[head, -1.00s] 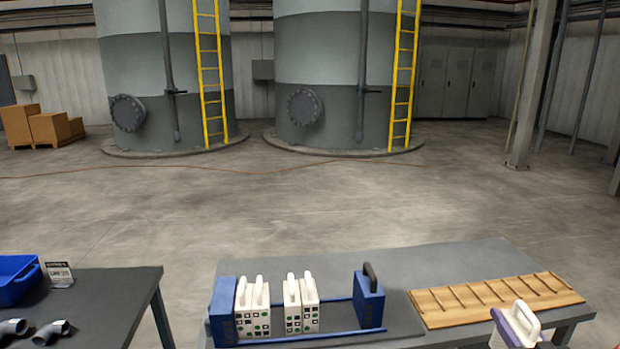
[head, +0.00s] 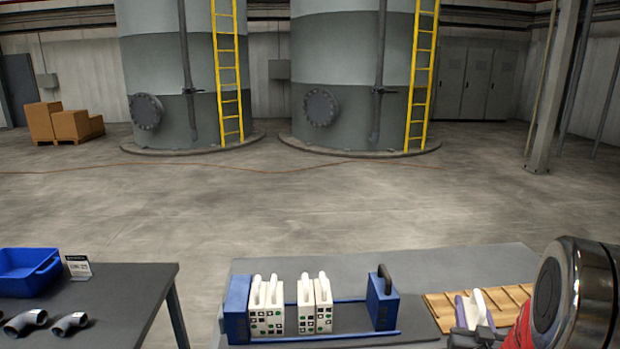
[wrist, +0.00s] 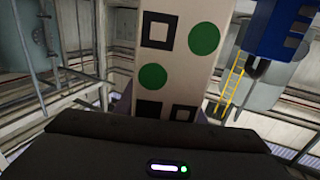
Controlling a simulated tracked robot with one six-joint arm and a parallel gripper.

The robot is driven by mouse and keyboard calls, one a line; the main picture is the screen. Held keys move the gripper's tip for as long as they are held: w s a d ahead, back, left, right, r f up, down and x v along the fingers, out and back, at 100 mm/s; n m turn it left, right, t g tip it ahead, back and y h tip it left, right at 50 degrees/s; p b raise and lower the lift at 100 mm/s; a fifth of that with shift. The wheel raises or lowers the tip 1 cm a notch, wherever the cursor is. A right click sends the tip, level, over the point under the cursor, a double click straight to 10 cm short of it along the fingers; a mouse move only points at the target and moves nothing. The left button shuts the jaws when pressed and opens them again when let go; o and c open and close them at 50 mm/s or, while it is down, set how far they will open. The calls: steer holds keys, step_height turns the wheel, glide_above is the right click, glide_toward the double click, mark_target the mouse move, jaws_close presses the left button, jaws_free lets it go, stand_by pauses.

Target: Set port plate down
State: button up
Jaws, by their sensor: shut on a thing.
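My gripper (head: 475,314) is shut on a white port plate, with its pale purple fingers on either side. The plate's handle (head: 479,302) shows upright between the fingers in the head view. In the wrist view the white plate (wrist: 178,65) fills the upper middle, bearing green discs and black squares. In the head view the plate is in front of the wooden slotted rack (head: 436,303), near its left end.
Left of the rack stands a press with blue end blocks (head: 383,303), rails and several white plates (head: 314,308) between them, with a gap on the rails. A separate table (head: 120,285) at left holds a blue bin (head: 25,273) and grey pipe elbows (head: 70,323).

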steer(key=w+a+f+n+y, duration=0.1)
steer(key=w+a+y, duration=0.1)
steer(key=a, duration=1.1)
steer(key=w+a+f+n+y, duration=0.1)
steer(key=w+a+n+y, duration=0.1)
steer(key=a, duration=1)
steer(key=shift+w+a+n+t+y, duration=0.3)
steer(key=shift+w+a+t+y, duration=0.15)
steer(key=shift+y, duration=0.35)
steer(key=shift+a, duration=0.1)
steer(key=shift+r, duration=0.25)
steer(key=s+f, duration=0.5)
steer(key=f, duration=0.2)
steer(key=shift+r, duration=0.1)
